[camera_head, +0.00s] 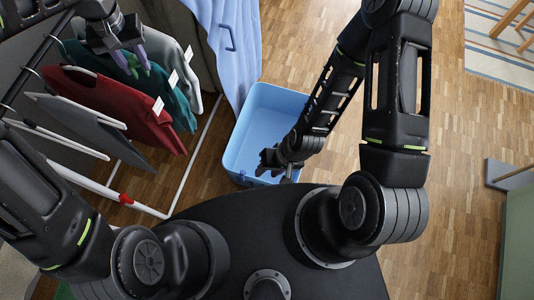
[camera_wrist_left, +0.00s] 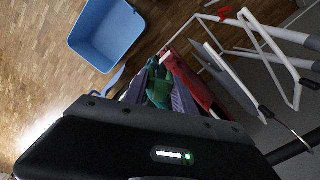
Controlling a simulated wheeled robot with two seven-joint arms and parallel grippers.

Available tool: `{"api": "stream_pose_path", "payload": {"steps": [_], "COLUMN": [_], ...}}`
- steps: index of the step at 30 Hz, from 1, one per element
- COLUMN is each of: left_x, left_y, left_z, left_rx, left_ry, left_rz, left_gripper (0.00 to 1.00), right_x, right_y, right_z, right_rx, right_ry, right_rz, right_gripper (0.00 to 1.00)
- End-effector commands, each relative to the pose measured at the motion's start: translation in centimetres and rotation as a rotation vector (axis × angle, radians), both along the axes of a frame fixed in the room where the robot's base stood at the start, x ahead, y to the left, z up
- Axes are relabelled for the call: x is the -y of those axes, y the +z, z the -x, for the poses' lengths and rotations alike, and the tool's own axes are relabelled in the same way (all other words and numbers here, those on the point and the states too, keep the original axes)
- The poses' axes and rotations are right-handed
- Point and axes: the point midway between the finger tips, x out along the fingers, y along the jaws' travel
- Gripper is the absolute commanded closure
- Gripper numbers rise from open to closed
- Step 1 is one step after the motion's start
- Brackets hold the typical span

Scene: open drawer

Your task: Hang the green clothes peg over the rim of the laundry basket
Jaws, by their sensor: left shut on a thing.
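The light blue laundry basket (camera_head: 262,112) stands on the wooden floor in the middle of the head view. It also shows at the upper left of the left wrist view (camera_wrist_left: 103,35). My left gripper (camera_head: 131,63) is over the hanging clothes, left of the basket and apart from it. Its purple fingers are shut on the green clothes peg (camera_wrist_left: 158,90), seen between them in the left wrist view. The peg is hard to make out in the head view against the teal garment. My right gripper (camera_head: 276,166) is at the basket's near side; its jaw opening is unclear.
A clothes rack (camera_head: 150,209) stands at the left, with red (camera_head: 118,105), teal (camera_head: 178,100) and grey garments. A blue cloth (camera_head: 228,45) hangs between rack and basket. Open floor (camera_head: 460,150) lies to the right.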

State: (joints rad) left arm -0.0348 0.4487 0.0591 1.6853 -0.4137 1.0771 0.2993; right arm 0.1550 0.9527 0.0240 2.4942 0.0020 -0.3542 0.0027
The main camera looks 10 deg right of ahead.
Motion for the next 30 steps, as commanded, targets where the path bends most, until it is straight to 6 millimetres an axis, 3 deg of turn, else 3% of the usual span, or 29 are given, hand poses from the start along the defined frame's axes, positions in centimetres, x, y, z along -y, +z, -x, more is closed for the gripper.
{"api": "stream_pose_path", "payload": {"steps": [5,8,15,18,30], "left_x": [0.0,0.0,0.0,0.0,0.0], "left_y": [-1.3,-3.9,-12.2,-14.3,-15.0], "left_z": [0.2,0.6,2.9,3.7,4.0], "left_rx": [-0.003,-0.006,-0.005,-0.003,0.001], "left_ry": [0.001,0.000,0.000,-0.001,0.000], "left_rz": [-0.002,-0.006,-0.006,-0.002,0.000], "left_gripper": [1.00,1.00,1.00,1.00,1.00], "right_x": [0.0,0.0,0.0,0.0,0.0], "right_y": [0.0,0.0,0.0,0.0,0.0], "right_z": [0.0,0.0,0.0,0.0,0.0], "right_rx": [0.000,0.000,0.000,0.000,0.000], "right_ry": [0.000,0.000,0.000,0.000,0.000], "right_rz": [0.000,0.000,0.000,0.000,0.000], "right_gripper": [0.64,0.64,0.64,0.64,0.64]}}
